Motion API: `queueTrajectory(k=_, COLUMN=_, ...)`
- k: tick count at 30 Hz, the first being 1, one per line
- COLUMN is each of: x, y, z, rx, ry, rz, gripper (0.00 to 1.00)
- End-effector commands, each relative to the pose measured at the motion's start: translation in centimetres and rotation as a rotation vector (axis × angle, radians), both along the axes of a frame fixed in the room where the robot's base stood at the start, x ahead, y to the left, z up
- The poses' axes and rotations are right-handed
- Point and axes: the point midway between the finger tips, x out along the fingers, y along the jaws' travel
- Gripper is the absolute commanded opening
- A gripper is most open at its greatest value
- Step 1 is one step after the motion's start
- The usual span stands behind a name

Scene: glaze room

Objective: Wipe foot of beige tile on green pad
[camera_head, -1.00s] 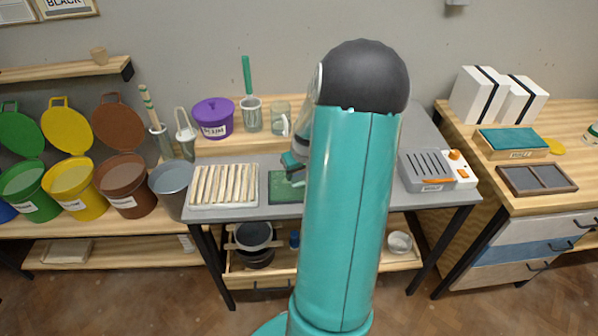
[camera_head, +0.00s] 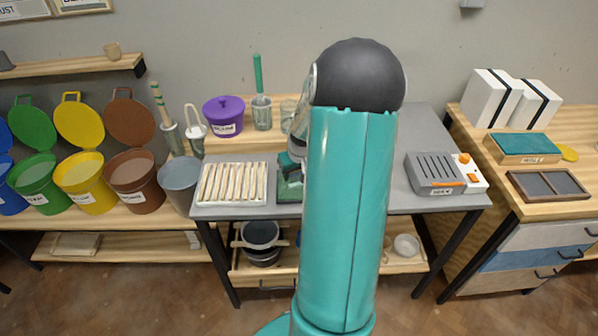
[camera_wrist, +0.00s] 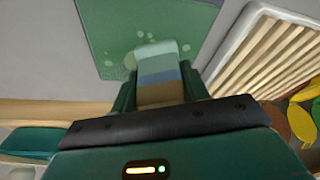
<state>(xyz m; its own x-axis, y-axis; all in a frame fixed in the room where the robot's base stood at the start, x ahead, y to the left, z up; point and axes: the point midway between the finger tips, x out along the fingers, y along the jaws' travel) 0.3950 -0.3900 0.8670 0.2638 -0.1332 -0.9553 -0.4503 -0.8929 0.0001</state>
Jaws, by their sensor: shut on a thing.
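My gripper (camera_wrist: 160,84) is shut on a tile (camera_wrist: 158,72) with pale, blue-grey and brown bands, seen between the fingers in the wrist view. The tile's far pale end overlaps the green pad (camera_wrist: 120,25), which has pale round spots. I cannot tell whether the tile touches the pad. In the head view the gripper is low over the pad (camera_head: 285,196), right of the slatted rack, and my arm hides much of the pad and the tile.
The slatted rack (camera_head: 233,184) stands close left of the pad on the grey table (camera_head: 400,140). A grey slotted device (camera_head: 435,172) is at the table's right. Lidded buckets, including a brown one (camera_head: 132,178), line the left. A purple pot (camera_head: 223,117) stands behind on a shelf.

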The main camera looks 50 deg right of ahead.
Motion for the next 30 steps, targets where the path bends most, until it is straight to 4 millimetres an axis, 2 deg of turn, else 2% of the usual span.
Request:
queueTrajectory(k=6, x=0.8, y=0.8, z=-0.1, rx=0.000, ry=0.000, rz=0.001, gripper=0.20)
queueTrajectory(k=16, x=0.8, y=0.8, z=-0.2, rx=0.002, ry=0.001, rz=0.000, gripper=0.20)
queueTrajectory(k=30, x=-1.0, y=-0.7, z=-0.1, rx=0.002, ry=0.002, rz=-0.003, gripper=0.20)
